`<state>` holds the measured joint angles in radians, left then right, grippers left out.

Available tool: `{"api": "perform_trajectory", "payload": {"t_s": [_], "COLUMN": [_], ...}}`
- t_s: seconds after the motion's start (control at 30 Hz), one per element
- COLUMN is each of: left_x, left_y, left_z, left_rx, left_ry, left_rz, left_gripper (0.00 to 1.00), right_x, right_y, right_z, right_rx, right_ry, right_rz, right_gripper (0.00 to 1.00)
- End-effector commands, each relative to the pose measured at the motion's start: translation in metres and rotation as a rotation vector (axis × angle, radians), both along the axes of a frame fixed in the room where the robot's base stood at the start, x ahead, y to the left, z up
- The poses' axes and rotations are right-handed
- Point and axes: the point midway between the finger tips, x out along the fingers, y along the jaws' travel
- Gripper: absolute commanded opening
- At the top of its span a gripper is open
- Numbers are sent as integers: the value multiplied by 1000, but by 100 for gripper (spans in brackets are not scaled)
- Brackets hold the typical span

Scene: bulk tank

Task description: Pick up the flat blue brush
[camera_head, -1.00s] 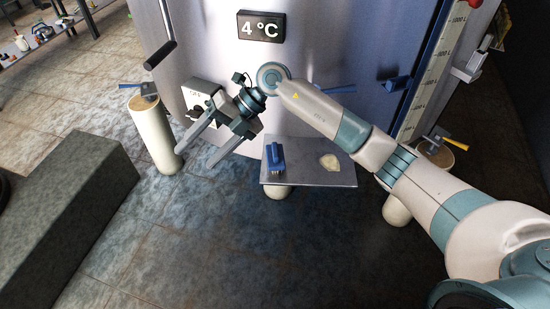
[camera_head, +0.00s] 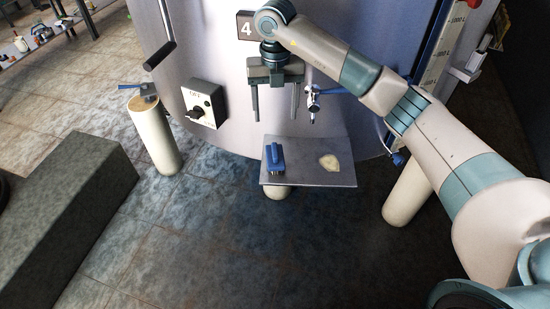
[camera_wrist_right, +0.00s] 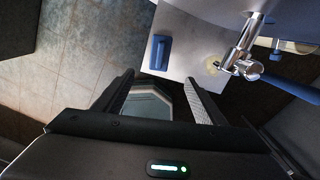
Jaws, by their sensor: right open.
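The flat blue brush (camera_head: 274,157) lies on the left part of a small grey metal shelf (camera_head: 310,178) in front of the tank, its bristles at its near end. In the right wrist view the brush (camera_wrist_right: 160,52) shows as a blue block beyond the fingertips. My right gripper (camera_head: 275,117) hangs above and behind the shelf, fingers pointing down, open and empty. It is apart from the brush. In the right wrist view its two fingers (camera_wrist_right: 160,84) are spread with nothing between them. My left gripper is not in view.
A metal tap (camera_head: 312,103) with a blue lever is just right of my right gripper, and it looms close in the wrist view (camera_wrist_right: 243,48). A pale flat piece (camera_head: 329,162) lies on the shelf. A switch box (camera_head: 203,104) is on the tank; a dark block (camera_head: 75,215) stands left.

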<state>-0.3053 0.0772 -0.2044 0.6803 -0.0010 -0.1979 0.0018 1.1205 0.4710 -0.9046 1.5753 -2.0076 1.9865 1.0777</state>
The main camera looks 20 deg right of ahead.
Motion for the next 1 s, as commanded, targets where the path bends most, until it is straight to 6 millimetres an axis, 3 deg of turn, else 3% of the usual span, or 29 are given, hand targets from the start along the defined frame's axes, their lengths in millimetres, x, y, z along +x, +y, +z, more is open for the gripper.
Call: {"api": "perform_trajectory", "payload": {"t_s": [0.27, 0.4, 0.7, 1.0], "left_x": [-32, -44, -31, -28], "left_y": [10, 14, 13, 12], "left_z": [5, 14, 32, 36], "left_rx": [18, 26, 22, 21], "left_ry": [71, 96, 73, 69], "left_rz": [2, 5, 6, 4], "left_gripper": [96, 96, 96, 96], "right_x": [-1, -1, -1, 0], "right_y": [0, 0, 1, 0], "right_z": [-25, -50, -102, -120], "right_rx": [1, 1, 1, 2], "right_ry": [4, 6, 5, 1], "right_rz": [1, 1, 1, 1], "right_gripper": [65, 65, 65, 65]}}
